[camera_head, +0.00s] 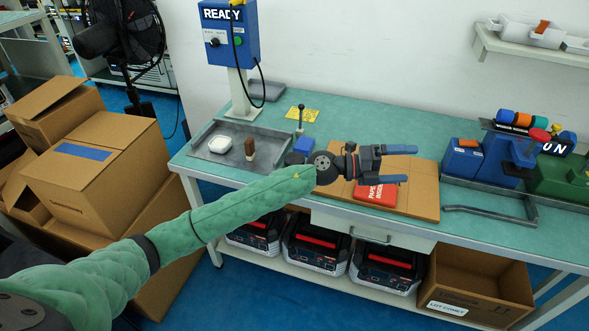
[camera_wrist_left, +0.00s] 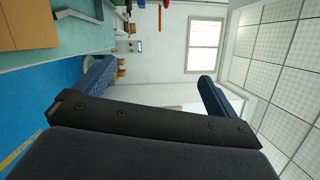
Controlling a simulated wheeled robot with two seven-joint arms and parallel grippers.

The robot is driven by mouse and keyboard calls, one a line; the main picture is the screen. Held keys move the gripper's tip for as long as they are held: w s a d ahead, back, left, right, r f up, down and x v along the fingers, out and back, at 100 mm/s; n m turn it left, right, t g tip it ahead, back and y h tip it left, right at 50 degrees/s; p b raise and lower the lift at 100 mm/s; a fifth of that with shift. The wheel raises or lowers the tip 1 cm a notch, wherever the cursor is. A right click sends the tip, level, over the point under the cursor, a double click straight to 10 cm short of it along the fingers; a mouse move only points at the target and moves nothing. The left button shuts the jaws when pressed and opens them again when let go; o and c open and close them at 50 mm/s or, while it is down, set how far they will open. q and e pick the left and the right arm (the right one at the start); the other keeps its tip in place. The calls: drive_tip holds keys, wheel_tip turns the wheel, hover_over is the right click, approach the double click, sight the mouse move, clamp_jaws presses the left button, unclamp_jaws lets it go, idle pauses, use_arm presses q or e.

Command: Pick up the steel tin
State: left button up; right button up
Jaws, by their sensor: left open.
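I cannot make out a thing that is plainly a steel tin. My right gripper is not in view.
A brown-and-white upright item (camera_head: 250,149) stands in the tray. A red packet (camera_head: 375,193) lies on the cardboard sheet (camera_head: 421,197) under my gripper. Blue and green machines (camera_head: 500,155) stand at right, the READY post (camera_head: 238,75) behind the tray. Boxes (camera_head: 90,165) crowd the left.

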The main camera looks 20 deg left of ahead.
use_arm(q)
drive_tip(key=w+a+f+m+g+y, duration=0.3)
drive_tip(key=w+a+m+y, duration=0.1)
drive_tip(key=y, duration=0.1)
drive_tip(key=g+y, duration=0.2)
drive_tip(key=y, duration=1.1)
hover_over(294, 158)
wheel_tip(294, 158, down, 6)
drive_tip(key=shift+s+d+f+p, duration=0.1)
drive_tip(key=shift+p, duration=0.25)
drive_tip(key=shift+f, duration=0.2)
drive_tip(key=shift+f+p, duration=0.35)
drive_tip(key=shift+f, duration=0.75)
wheel_tip(294, 158, down, 4)
drive_tip(key=shift+f+p, duration=0.15)
drive_tip(key=shift+p, duration=1.05)
drive_tip(key=shift+f, duration=0.35)
drive_tip(key=c, duration=1.1)
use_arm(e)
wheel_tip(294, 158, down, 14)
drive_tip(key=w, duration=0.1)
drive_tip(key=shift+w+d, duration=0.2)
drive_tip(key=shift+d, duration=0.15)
